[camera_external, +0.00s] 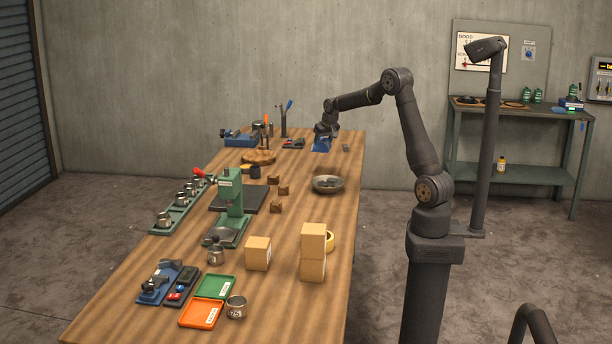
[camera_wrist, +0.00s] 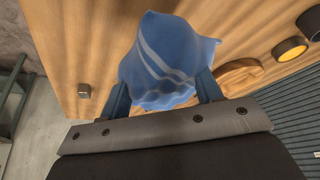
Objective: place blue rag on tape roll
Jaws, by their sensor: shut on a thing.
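The blue rag (camera_external: 321,145) hangs from my gripper (camera_external: 323,134) over the far end of the workbench. In the wrist view the rag (camera_wrist: 165,50), blue with pale stripes, bunches between my two fingers (camera_wrist: 163,92), which are shut on it. I cannot tell whether its lower edge touches the bench. A yellow tape roll (camera_external: 331,241) is at the near right edge of the bench, partly hidden behind stacked cardboard boxes (camera_external: 313,252). My gripper is far from the tape roll.
A shallow bowl (camera_external: 328,184) lies between the rag and the boxes. A green press (camera_external: 231,205), small brown blocks (camera_external: 283,191) and a round wooden piece (camera_external: 259,157) stand left of it. A blue vise (camera_external: 240,137) is at the far left.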

